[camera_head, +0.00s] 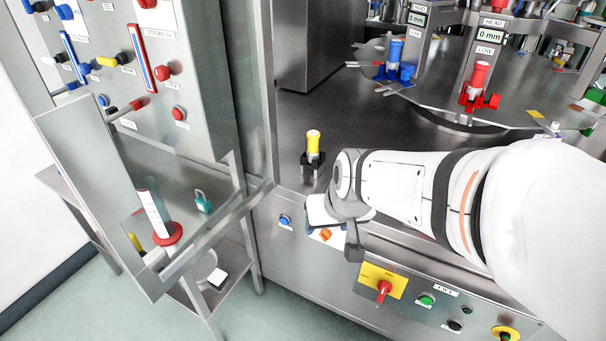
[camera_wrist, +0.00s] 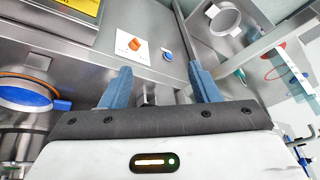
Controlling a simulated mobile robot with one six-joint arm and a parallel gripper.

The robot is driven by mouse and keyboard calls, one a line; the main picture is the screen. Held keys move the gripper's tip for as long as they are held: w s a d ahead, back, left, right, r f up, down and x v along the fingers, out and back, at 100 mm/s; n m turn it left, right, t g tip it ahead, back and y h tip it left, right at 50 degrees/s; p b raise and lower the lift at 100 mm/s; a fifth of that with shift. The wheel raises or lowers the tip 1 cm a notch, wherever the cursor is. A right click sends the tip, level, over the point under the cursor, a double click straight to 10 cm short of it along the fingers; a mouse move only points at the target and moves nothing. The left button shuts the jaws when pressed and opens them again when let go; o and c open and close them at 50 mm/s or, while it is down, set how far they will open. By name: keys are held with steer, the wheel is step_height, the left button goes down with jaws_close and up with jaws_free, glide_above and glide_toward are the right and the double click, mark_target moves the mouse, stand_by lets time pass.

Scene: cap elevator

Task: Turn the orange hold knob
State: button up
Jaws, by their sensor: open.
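The orange hold knob (camera_head: 326,235) sits on a white plate on the front panel of the steel machine, just below my gripper in the head view. In the wrist view the orange knob (camera_wrist: 135,44) shows beyond the fingers, between them and nearer the left one. My gripper (camera_wrist: 160,82) is open, with two blue fingers apart and nothing between them. It is apart from the knob. In the head view my gripper (camera_head: 340,225) is beside the knob, and its fingers are partly hidden by the wrist.
A blue button (camera_head: 285,220) is left of the knob. A red switch on a yellow plate (camera_head: 383,290) and a green button (camera_head: 426,300) are to the right. A yellow-topped post (camera_head: 313,145) stands on the deck above. An open panel door (camera_head: 130,200) stands at left.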

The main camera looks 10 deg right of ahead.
steer(key=w+a+f+t+b, duration=0.3)
steer(key=w+a+f+b, duration=0.2)
steer(key=w+f, duration=0.65)
steer(key=t+h+b, duration=0.5)
steer(key=h+b, duration=0.1)
steer(key=b, duration=0.2)
glide_toward(324, 241)
steer(key=w+a, duration=0.4)
steer(key=w, duration=0.1)
steer(key=s+d+f+n+t+h+b, duration=0.1)
steer(key=s+d+f+t+h+b, duration=0.1)
steer(key=s+f+h+b, duration=0.3)
steer(key=shift+h, duration=0.4)
steer(key=x, duration=0.6)
steer(key=r+p+x, duration=0.1)
steer(key=x, duration=0.2)
steer(key=shift+w+a+r, duration=0.1)
steer(key=shift+w+a, duration=0.2)
steer(key=shift+w, duration=0.05)
